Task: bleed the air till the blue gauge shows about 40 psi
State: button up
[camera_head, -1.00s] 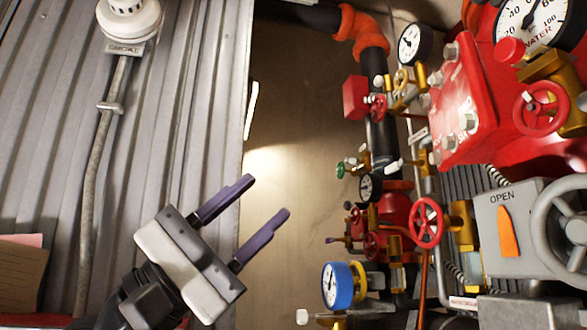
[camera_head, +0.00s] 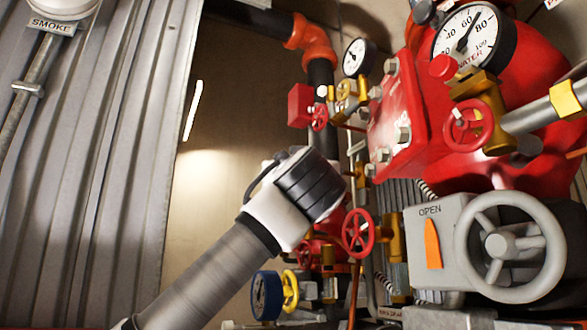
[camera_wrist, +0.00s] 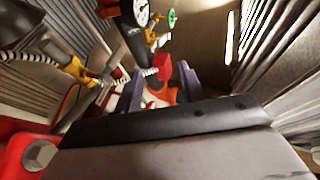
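The blue gauge (camera_head: 266,295) is low in the head view, left of the pipes. Its face is turned partly away and I cannot read it. A yellow handwheel (camera_head: 290,290) is right beside it. My arm crosses in front of the lower pipework and hides part of it, and my fingers are hidden in the head view. In the wrist view my gripper (camera_wrist: 158,88) has its two purple fingers apart, with red and pale parts seen beyond the gap. I cannot tell if they touch anything. A green-handled valve (camera_wrist: 172,16) and a black-rimmed gauge (camera_wrist: 143,12) are beyond.
A red handwheel (camera_head: 358,233) is close right of my wrist. A grey box marked OPEN with a large wheel (camera_head: 500,245) stands at right. The WATER gauge (camera_head: 474,38) is above it. A corrugated wall (camera_head: 95,170) is at left, with open space before the pipes.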

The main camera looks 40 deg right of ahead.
jog(key=p+x, duration=0.5)
jog(key=x, duration=0.9)
jog(key=shift+a, duration=0.15)
jog(key=shift+r, duration=0.15)
jog(key=shift+c, duration=0.3)
grip_shut()
jog(key=shift+w+f+m+t+h+b, duration=0.2)
jog(key=shift+f+m+t+h+b, duration=0.1)
jog(key=shift+m+t+h+b, duration=0.3)
